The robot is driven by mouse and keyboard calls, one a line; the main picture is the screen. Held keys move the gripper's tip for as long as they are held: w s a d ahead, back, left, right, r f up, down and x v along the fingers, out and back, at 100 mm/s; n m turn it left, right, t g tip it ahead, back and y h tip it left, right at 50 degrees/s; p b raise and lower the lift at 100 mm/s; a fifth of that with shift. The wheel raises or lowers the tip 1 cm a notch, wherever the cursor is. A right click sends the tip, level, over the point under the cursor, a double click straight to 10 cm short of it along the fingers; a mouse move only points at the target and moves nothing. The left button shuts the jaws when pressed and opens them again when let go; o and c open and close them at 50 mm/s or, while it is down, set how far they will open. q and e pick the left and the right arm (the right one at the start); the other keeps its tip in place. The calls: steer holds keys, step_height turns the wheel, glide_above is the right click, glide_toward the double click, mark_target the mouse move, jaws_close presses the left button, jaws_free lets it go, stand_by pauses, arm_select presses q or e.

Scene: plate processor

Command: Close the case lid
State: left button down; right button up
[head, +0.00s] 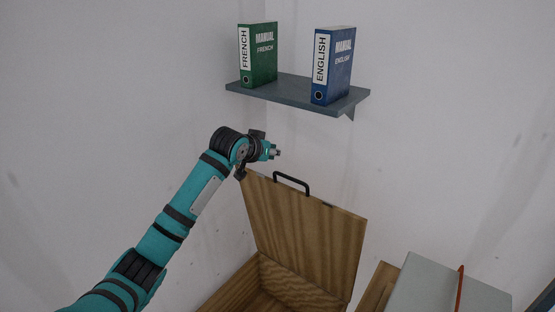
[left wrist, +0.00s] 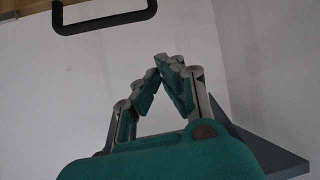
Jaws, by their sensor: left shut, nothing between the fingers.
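The wooden case lid (head: 305,235) stands raised, tilted up from the open wooden case (head: 240,290) at the bottom of the head view. A black handle (head: 292,182) sits on the lid's top edge; it also shows at the top left of the left wrist view (left wrist: 103,24). My left gripper (head: 277,152) is just above the lid's upper left corner, beside the handle and apart from it. In the left wrist view its fingers (left wrist: 160,65) meet at the tips with nothing between them. My right gripper is not in view.
A grey wall shelf (head: 290,92) above the lid holds a green binder (head: 262,55) and a blue binder (head: 338,68). A grey box-like object with an orange-red strip (head: 461,290) stands right of the case. White walls close off the corner behind.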

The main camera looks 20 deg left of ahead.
arm_select(q)
steer(key=p, duration=0.2)
glide_above(278, 182)
steer(key=w, duration=0.3)
step_height(278, 182, down, 4)
steer(key=s+p, duration=0.1)
steer(key=s+f+p, duration=0.1)
steer(key=s+p, duration=0.1)
steer(key=shift+a+f, duration=0.1)
steer(key=shift+f, duration=0.2)
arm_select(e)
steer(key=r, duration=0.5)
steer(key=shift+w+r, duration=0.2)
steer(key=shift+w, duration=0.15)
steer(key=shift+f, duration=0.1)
